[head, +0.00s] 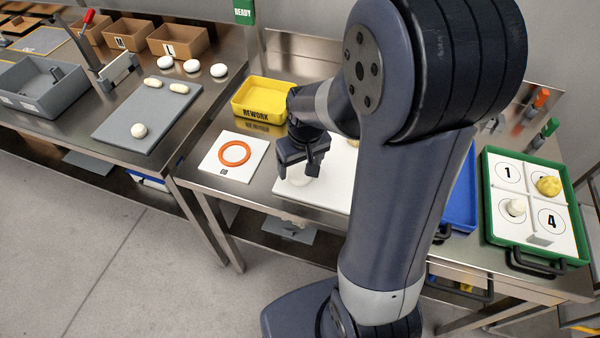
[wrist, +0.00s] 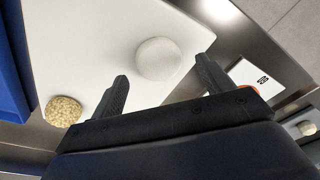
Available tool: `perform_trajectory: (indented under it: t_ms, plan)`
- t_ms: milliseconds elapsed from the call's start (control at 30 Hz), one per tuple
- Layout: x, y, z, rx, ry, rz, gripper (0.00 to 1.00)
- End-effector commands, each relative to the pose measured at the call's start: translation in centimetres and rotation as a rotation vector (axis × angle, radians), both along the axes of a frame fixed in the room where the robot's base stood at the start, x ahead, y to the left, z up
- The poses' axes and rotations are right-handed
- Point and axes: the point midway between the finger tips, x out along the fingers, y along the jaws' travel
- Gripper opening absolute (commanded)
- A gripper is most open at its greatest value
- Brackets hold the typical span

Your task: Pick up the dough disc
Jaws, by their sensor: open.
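A pale round dough disc (wrist: 158,58) lies on a white board (wrist: 90,40) in the wrist view, between the lines of my two fingers and just beyond their tips. In the head view the disc (head: 301,180) shows faintly on the board (head: 332,192), partly hidden under my gripper. My gripper (head: 298,172) is open and empty, pointing down over the disc. A yellowish speckled round piece (wrist: 63,111) lies on the same board, outside my left finger in the wrist view. My arm hides much of the board in the head view.
A yellow REWORK bin (head: 262,100) stands behind the board. A white card with an orange ring (head: 235,153) lies to the left. A blue tray (head: 461,205) and a green-rimmed numbered tray (head: 490,220) holding dough pieces stand to the right.

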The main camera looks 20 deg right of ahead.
Motion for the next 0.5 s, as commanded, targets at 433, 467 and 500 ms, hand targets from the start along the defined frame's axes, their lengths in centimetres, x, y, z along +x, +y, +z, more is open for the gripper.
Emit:
perform_trajectory:
  t_ms: [433, 467, 500]
  plan:
    - [0.3, 0.0, -2.6, 0.000, 0.000, -0.001, 0.76]
    - [0.3, 0.0, -2.6, 0.000, 0.000, -0.001, 0.76]
    - [0.3, 0.0, -2.6, 0.000, 0.000, -0.001, 0.75]
